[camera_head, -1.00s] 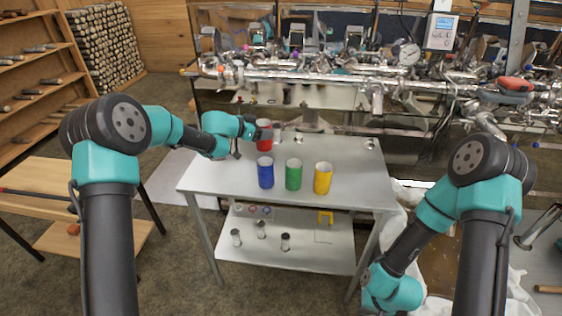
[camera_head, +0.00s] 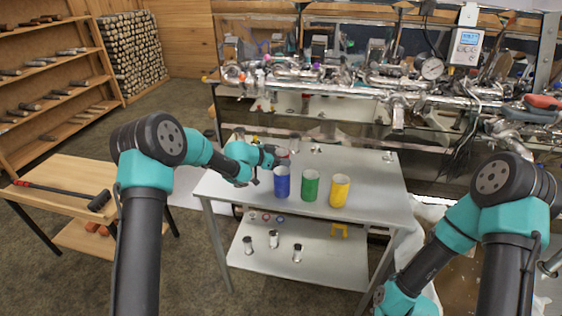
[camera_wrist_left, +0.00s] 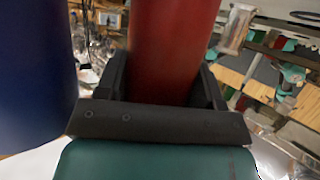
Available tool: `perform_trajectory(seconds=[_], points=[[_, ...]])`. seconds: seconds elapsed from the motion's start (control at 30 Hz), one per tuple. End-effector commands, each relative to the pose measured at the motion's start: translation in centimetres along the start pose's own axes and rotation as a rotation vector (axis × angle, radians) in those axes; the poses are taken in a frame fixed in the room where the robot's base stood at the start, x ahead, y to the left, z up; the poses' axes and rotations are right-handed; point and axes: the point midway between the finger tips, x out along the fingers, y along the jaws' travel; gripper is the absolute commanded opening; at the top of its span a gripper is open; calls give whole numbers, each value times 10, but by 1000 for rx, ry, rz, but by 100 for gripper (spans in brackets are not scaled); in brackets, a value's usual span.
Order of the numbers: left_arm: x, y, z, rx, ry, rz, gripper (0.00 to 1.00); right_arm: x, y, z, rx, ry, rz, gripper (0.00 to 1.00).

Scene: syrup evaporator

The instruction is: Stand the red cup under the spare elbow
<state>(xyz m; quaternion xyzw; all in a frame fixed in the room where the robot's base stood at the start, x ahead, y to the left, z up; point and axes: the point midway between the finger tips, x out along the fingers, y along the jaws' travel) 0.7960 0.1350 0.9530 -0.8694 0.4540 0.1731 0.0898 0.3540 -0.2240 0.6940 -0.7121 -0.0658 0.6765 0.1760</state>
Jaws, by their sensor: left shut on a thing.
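The red cup (camera_wrist_left: 170,50) fills the middle of the left wrist view, between the two dark fingers of my left gripper (camera_wrist_left: 165,85), which is shut on it. In the head view my left gripper (camera_head: 278,157) is over the far left part of the metal table. Only a small part of the red cup (camera_head: 283,154) shows there, behind the blue cup (camera_head: 281,183). I cannot tell from this whether it touches the table. I cannot clearly pick out the spare elbow among the pipes (camera_head: 385,80) at the back. My right gripper is not in view.
The green cup (camera_head: 310,187) and yellow cup (camera_head: 340,191) stand in a row with the blue one on the metal table (camera_head: 375,205). The blue cup (camera_wrist_left: 35,70) is close beside the held cup in the wrist view. The table's right part is largely clear.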

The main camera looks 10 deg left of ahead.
Motion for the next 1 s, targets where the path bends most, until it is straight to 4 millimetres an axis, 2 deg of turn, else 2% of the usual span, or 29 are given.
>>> perform_trajectory(seconds=[0.1, 0.47, 0.5, 0.6, 1.0], points=[[4, 0, 9, -1, 0, 0, 34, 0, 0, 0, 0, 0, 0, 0], [5, 0, 11, 1, 0, 0, 34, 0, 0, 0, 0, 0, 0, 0], [5, 0, 12, 1, 0, 0, 62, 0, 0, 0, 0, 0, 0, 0], [5, 0, 11, 1, 0, 0, 72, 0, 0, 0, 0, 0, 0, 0], [-1, -1, 8, 0, 1, -2, 72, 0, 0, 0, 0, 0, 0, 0]])
